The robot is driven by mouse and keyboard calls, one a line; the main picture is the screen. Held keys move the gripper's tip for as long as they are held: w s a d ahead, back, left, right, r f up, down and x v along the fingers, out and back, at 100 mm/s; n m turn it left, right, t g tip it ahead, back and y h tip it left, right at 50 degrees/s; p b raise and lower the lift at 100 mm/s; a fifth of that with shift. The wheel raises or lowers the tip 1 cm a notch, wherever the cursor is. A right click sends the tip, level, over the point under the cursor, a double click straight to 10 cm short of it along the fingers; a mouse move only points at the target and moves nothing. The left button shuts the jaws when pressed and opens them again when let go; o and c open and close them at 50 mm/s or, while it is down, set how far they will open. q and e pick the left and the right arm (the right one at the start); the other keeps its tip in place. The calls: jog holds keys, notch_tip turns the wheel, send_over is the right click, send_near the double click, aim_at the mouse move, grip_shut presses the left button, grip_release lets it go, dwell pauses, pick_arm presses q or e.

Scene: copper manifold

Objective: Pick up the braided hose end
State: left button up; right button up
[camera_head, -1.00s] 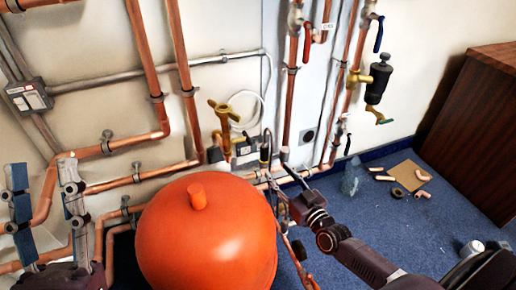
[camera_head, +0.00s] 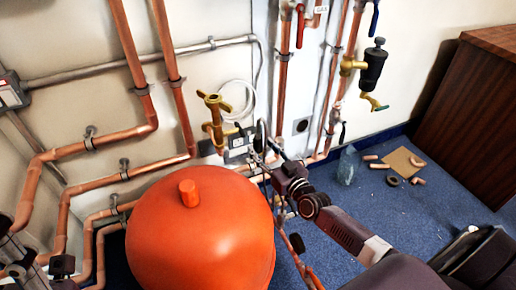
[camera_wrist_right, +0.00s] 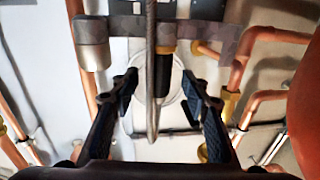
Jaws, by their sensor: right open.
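In the right wrist view, the braided hose (camera_wrist_right: 151,60) is a thin grey line hanging down the middle, its lower end near the bottom centre. My right gripper (camera_wrist_right: 160,88) is open, with one finger on each side of the hose and clear space on both sides. In the head view, my right gripper (camera_head: 268,155) is by the wall just beyond the orange tank; the hose is too small there to tell apart clearly. Part of my left gripper (camera_head: 35,265) shows at the lower left edge, away from the hose; its fingers are unclear.
The orange tank (camera_head: 200,235) stands left of my right arm. Copper pipes (camera_head: 130,60) and a brass valve (camera_head: 215,115) are on the wall close by. A cardboard piece (camera_head: 403,162) with pipe fittings lies on the blue floor, beside a wooden cabinet (camera_head: 470,120).

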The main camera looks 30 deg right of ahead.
jog(key=shift+w+b, duration=0.4)
jog(key=shift+w, duration=1)
grip_shut()
